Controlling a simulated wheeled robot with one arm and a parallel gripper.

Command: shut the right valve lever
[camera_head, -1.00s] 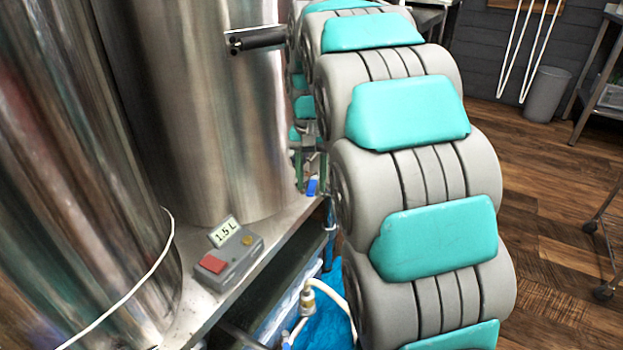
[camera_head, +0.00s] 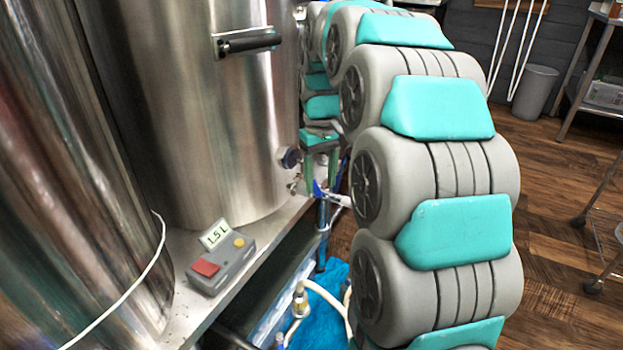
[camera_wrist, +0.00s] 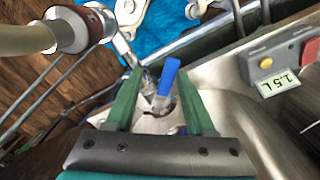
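A blue valve lever (camera_head: 319,188) shows at the foot of the rear steel vessel, near the stand's edge. It also shows in the wrist view (camera_wrist: 168,77), sticking up from a metal valve. My gripper (camera_wrist: 160,73) is open, with its two green fingers on either side of the lever in that picture. No finger clearly touches it. In the head view my gripper (camera_head: 321,168) points down just above the lever, partly hidden by my arm.
The steel vessel (camera_head: 215,130) has a black-gripped handle (camera_head: 250,44) beside my arm. A grey control box (camera_head: 222,265) marked 1.5 L sits on the stand. A hose with a fitting (camera_head: 300,300) and blue sheeting (camera_head: 332,278) lie below.

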